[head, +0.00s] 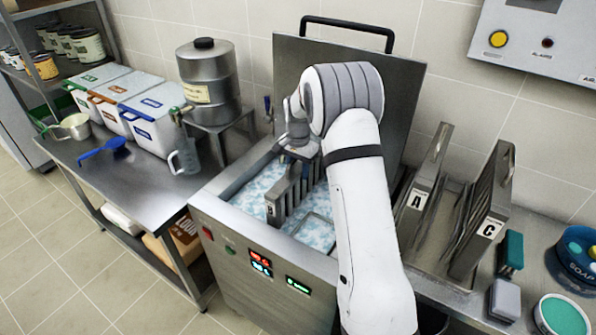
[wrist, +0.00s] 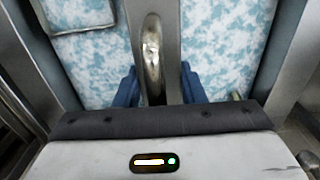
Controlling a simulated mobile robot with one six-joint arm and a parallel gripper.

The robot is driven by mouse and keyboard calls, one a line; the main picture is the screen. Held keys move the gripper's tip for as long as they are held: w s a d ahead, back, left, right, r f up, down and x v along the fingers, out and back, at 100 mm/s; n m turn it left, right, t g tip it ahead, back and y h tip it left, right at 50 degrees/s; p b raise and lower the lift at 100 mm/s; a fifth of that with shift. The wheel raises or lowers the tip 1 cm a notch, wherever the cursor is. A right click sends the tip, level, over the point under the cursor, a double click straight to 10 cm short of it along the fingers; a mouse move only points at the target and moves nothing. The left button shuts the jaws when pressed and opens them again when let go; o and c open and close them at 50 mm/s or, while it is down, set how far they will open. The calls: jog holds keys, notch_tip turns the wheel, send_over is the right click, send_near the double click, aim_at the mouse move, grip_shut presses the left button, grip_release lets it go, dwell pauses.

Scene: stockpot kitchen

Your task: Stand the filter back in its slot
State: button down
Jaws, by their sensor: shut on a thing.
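The filter (head: 290,192), a grey slatted metal panel, stands upright below my gripper (head: 300,155) in the head view, at the foamy blue-and-white bath. Whether its lower edge is in the liquid is not clear. In the wrist view my gripper's blue fingers (wrist: 160,90) are on both sides of the filter's worn metal handle (wrist: 152,55), shut on it. At the right, filters marked A (head: 418,200) and C (head: 489,228) stand in a metal rack, with a gap between them.
The steel tank (head: 245,265) has a raised lid (head: 290,65) behind it. My arm crosses between tank and rack. White bins (head: 155,115), a jug (head: 184,158) and a metal canister (head: 208,80) stand left. A sponge (head: 511,250) and soap tub (head: 575,255) stand right.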

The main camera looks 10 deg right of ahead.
jog(key=shift+r+p, duration=2.2)
jog(key=shift+r, duration=2.1)
notch_tip(320, 180, up, 12)
jog(key=p, duration=0.7)
jog(key=shift+r, duration=0.4)
